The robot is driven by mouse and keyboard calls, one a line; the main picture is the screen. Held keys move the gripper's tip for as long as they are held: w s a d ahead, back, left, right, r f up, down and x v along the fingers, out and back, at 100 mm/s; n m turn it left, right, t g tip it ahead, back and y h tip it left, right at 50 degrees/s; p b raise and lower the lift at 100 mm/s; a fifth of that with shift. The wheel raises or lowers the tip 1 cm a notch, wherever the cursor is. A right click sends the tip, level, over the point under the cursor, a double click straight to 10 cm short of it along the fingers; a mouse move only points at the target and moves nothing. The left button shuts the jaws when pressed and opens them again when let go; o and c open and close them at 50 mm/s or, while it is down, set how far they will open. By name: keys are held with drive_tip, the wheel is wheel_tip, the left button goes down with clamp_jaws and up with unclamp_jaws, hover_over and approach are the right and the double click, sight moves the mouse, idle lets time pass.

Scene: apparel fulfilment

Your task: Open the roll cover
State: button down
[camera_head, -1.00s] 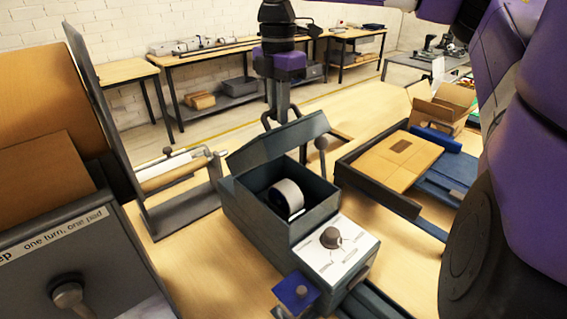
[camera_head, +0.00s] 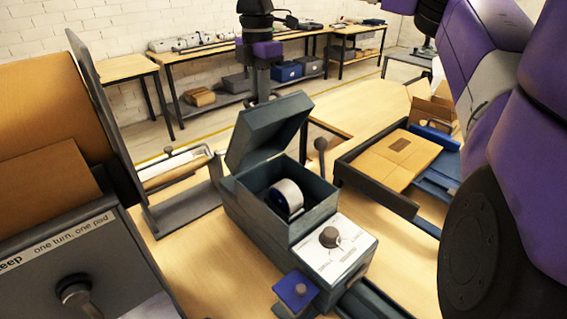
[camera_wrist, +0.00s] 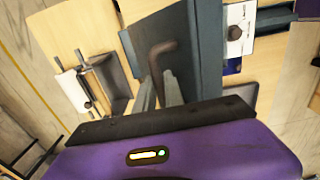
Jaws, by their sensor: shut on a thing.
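The roll cover (camera_head: 266,132) is a dark grey-green lid hinged on the tape machine's box (camera_head: 262,218). It stands raised at a steep tilt, and the box is open with a white tape roll (camera_head: 287,196) visible inside. My gripper (camera_head: 263,95) is behind the raised cover in the head view, its fingertips hidden by the cover. In the wrist view my gripper (camera_wrist: 163,92) has its fingers closed around the brown bent handle (camera_wrist: 161,54) on the outer face of the cover, which also shows there (camera_wrist: 192,45).
A white dial panel (camera_head: 325,250) and a blue pad (camera_head: 296,290) are at the box's front. A paper-pad machine (camera_head: 70,240) is at left, and a tray with flat cardboard (camera_head: 396,155) at right.

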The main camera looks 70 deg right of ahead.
drive_tip(key=shift+w+d+r, duration=0.1)
drive_tip(key=shift+w+d, duration=0.4)
drive_tip(key=shift+w, duration=0.35)
drive_tip(key=shift+w+d+f+p, duration=0.15)
drive_tip(key=shift+w+d+p, duration=0.3)
drive_tip(key=shift+w, duration=0.35)
drive_tip(key=shift+w+d+f+p, duration=0.1)
drive_tip(key=shift+w+d+p, duration=0.4)
drive_tip(key=shift+w, duration=0.35)
drive_tip(key=shift+w+d+f+p, duration=0.15)
drive_tip(key=shift+w+d+p, duration=0.15)
drive_tip(key=shift+w+d, duration=0.4)
drive_tip(key=shift+w+a, duration=0.1)
drive_tip(key=shift+a, duration=0.05)
drive_tip(key=w+d, duration=0.1)
drive_tip(key=w+f+p, duration=0.1)
drive_tip(key=shift+w+d+f+p, duration=0.1)
drive_tip(key=shift+w+d+p, duration=0.2)
drive_tip(key=shift+w+d, duration=0.1)
